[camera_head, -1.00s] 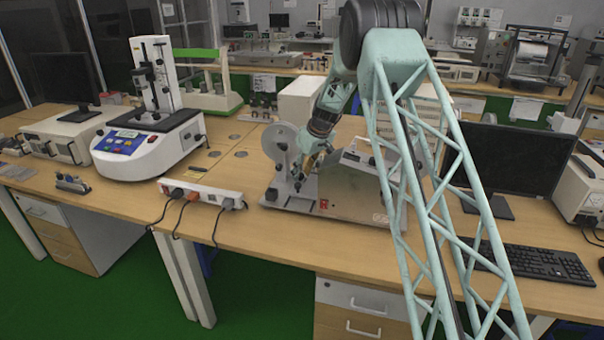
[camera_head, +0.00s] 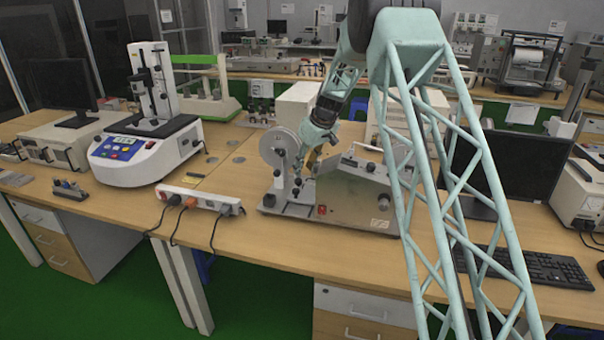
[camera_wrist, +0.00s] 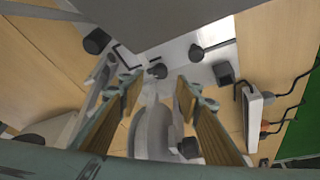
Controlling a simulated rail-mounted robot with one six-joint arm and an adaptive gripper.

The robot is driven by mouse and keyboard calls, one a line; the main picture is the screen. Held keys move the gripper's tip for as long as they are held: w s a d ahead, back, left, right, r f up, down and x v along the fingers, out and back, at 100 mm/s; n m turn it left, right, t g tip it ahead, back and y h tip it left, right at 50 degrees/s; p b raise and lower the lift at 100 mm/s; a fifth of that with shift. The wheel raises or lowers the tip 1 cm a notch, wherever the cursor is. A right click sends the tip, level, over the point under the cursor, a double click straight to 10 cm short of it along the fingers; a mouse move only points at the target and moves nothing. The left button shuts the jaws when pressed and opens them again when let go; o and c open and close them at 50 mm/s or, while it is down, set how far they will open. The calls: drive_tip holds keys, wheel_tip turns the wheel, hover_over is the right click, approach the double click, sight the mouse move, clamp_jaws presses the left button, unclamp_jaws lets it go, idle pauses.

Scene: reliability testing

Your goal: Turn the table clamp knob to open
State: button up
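A test machine with a grey metal box (camera_head: 352,195), a white wheel (camera_head: 279,147) and a pale base plate (camera_head: 290,211) stands on the wooden bench. My gripper (camera_head: 307,163) is above it, between wheel and box. In the wrist view my gripper (camera_wrist: 157,88) has its two tan-padded fingers apart, with nothing held between them. The white wheel shows below and between the fingers (camera_wrist: 152,132). A small black knob (camera_wrist: 158,71) lies just beyond the fingertips, and another black knob (camera_wrist: 195,53) is to its right. I cannot tell which is the table clamp knob.
A white power strip (camera_head: 200,199) with cables lies left of the machine, near the bench's front edge. A white tester with a blue panel (camera_head: 130,162) stands farther left. A monitor (camera_head: 500,170) and a keyboard (camera_head: 530,266) are on the right.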

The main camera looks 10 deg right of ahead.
drive_tip(key=shift+v, duration=2.5)
drive_tip(key=shift+s+r, duration=0.1)
drive_tip(key=shift+r, duration=0.05)
drive_tip(key=s+a+r+m, duration=0.1)
drive_tip(key=s+r, duration=0.7)
drive_tip(key=s, duration=0.4)
drive_tip(key=s+a+r+m, duration=0.1)
drive_tip(key=s+r, duration=0.7)
drive_tip(key=s, duration=0.3)
drive_tip(key=s+a+r+m, duration=0.1)
drive_tip(key=s+a+r, duration=0.1)
drive_tip(key=s+r, duration=0.85)
drive_tip(key=s+d+f+m+h, duration=0.1)
drive_tip(key=s+f+m+h, duration=0.1)
drive_tip(key=s, duration=3.9)
drive_tip(key=shift+s+d+f+m, duration=0.2)
drive_tip(key=shift+f+m, duration=0.3)
drive_tip(key=shift+f, duration=0.55)
